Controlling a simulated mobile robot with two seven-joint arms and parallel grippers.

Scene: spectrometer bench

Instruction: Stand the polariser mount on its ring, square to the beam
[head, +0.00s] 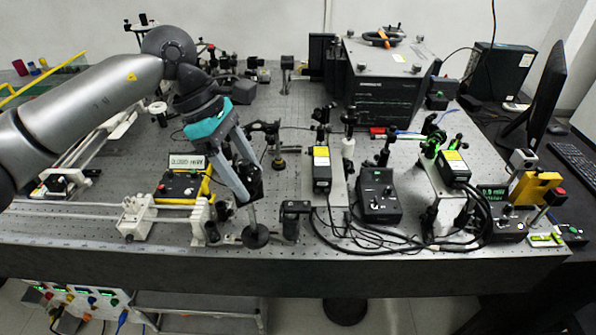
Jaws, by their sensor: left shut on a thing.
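My left gripper (249,188) reaches down over the front of the perforated bench and is shut on the polariser mount. The mount shows as a dark head between the fingertips, a thin metal post below, and a round black base (256,237) near the bench's front edge. The post looks close to upright. I cannot tell whether the base touches the bench or hangs just above it. No ring marking shows clearly; the base may cover it. My right gripper is not in view.
A white rail carriage (136,217) stands left of the mount and a small black device (295,220) close to its right. A meter with a lit display (187,163) is behind left. A black control box (378,196) and loose cables lie farther right.

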